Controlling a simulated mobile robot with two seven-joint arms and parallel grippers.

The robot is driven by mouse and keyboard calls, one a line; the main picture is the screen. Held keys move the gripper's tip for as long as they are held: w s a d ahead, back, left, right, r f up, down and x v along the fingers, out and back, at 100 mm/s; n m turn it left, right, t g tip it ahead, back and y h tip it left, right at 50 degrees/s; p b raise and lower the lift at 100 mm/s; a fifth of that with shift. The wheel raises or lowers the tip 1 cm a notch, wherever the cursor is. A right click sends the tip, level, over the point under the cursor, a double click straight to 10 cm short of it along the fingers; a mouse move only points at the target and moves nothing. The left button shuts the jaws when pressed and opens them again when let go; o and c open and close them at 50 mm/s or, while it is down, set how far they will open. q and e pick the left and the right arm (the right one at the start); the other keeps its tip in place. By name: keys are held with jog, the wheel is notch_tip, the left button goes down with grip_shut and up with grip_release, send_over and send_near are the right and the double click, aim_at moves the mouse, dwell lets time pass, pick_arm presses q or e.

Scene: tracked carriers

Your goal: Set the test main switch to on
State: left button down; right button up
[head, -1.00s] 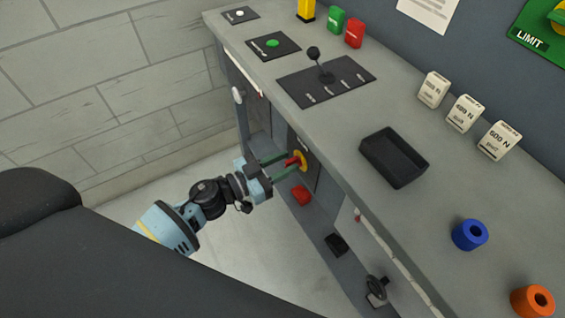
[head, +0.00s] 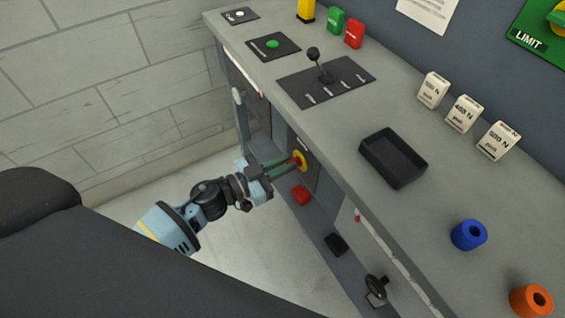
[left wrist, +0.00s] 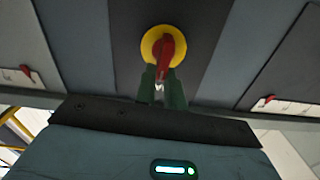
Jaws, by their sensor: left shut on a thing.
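The main switch is a red handle on a yellow round plate (head: 302,160), set on the front of the bench below the worktop. In the left wrist view the red handle (left wrist: 166,48) stands nearly upright across the yellow plate (left wrist: 148,46), its lower end tilted slightly left. My left gripper (head: 291,164) reaches it from the left, its green fingers closed on either side of the handle's lower part. The fingers hide part of the handle. My right gripper is not in view.
A red block (head: 300,195) sits below the switch. The left wrist view shows small red switches (left wrist: 268,99) at both sides.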

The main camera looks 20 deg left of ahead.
pick_arm(q)
jog(key=m, duration=0.4)
jog(key=shift+s+d+f, duration=0.1)
jog(key=shift+s+d, duration=0.15)
jog(key=shift+d, duration=0.05)
jog(key=m, duration=0.4)
jog(key=shift+s+d+f+m, duration=0.2)
jog(key=shift+d+f+m, duration=0.05)
jog(key=shift+f+m, duration=0.05)
jog(key=m, duration=0.2)
jog(key=shift+s+d+f+m, duration=0.1)
jog(key=shift+f+m, duration=0.15)
jog(key=shift+m, duration=0.15)
jog(key=shift+f+m+b, duration=0.2)
jog(key=shift+m+b, duration=0.4)
jog(key=shift+m, duration=0.6)
jog(key=shift+d+f+m+b, duration=0.15)
jog(key=shift+m+b, duration=0.35)
jog(key=shift+m, duration=1)
jog(key=c, duration=1.5)
grip_release()
jog(key=shift+s, duration=0.1)
